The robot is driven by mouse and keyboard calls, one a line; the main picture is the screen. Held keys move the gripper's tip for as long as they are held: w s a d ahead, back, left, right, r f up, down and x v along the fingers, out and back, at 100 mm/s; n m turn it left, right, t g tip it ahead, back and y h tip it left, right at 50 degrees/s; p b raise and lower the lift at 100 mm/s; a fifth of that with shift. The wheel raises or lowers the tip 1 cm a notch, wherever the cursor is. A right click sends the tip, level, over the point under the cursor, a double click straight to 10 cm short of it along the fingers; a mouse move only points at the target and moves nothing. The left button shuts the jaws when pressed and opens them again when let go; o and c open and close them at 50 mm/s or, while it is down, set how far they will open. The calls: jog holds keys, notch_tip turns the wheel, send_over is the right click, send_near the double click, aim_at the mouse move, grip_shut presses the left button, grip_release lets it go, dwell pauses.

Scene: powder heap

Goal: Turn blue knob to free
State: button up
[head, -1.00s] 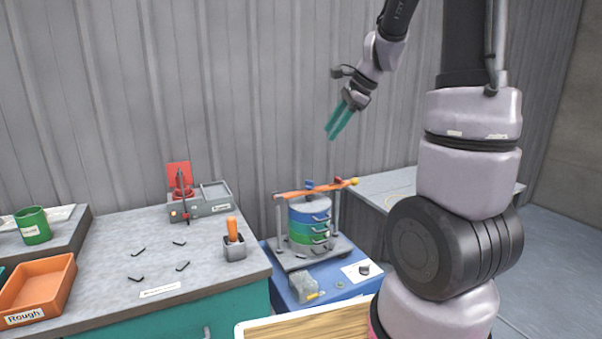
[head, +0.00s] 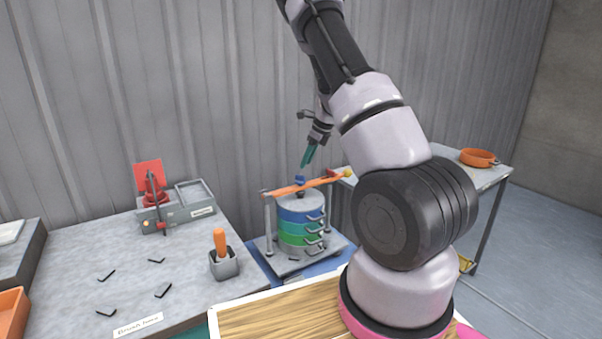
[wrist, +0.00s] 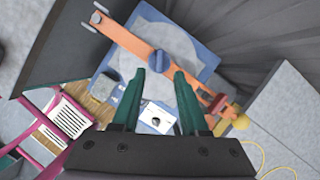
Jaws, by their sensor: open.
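The blue knob (head: 300,180) sits on top of the orange bar (head: 290,188) that spans the sieve stack (head: 300,225). In the wrist view the blue knob (wrist: 159,61) shows just beyond and between my fingertips, on the orange bar (wrist: 130,40). My gripper (head: 305,160) has teal fingers, points down and is above the knob, apart from it. In the wrist view my gripper (wrist: 165,72) is open with nothing between its fingers. The stack has blue and green rings with handles and stands on a grey base between two posts.
A red part (head: 332,174) and a yellow ball (head: 347,174) are at the bar's right end. An orange-handled tool stands in a grey holder (head: 224,264) on the left bench. An orange pan (head: 478,157) is on the right table. The wall is close behind the stack.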

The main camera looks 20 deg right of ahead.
aim_at(300, 180)
jog(key=x, duration=0.6)
grip_shut()
